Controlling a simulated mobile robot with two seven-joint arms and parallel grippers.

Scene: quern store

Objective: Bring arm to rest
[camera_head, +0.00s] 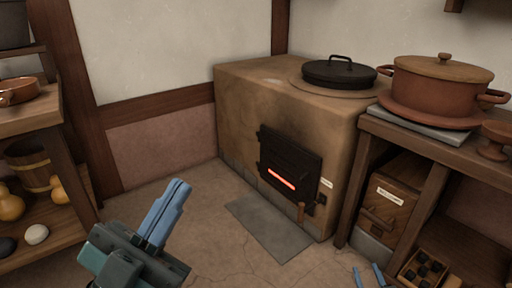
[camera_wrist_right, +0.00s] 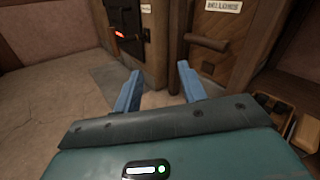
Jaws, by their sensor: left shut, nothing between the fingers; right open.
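My left gripper (camera_head: 169,208) is at the lower left of the head view. Its blue fingers are together with nothing between them, and it is held above the bare floor. My right gripper (camera_head: 369,274) shows only as blue fingertips at the bottom edge of the head view, right of centre. In the right wrist view its two blue fingers (camera_wrist_right: 160,92) are spread apart and empty, with floor visible between them. Neither gripper touches anything that I can see. Most of the right arm is out of view.
A clay stove (camera_head: 240,107) with a glowing black door (camera_head: 290,165) stands at the back. A lidded pot (camera_head: 435,90) sits on the right bench (camera_head: 425,146). Below are a labelled wooden box (camera_head: 390,205) and a compartment crate (camera_head: 424,268). Shelves (camera_head: 40,122) stand left. The middle floor is clear.

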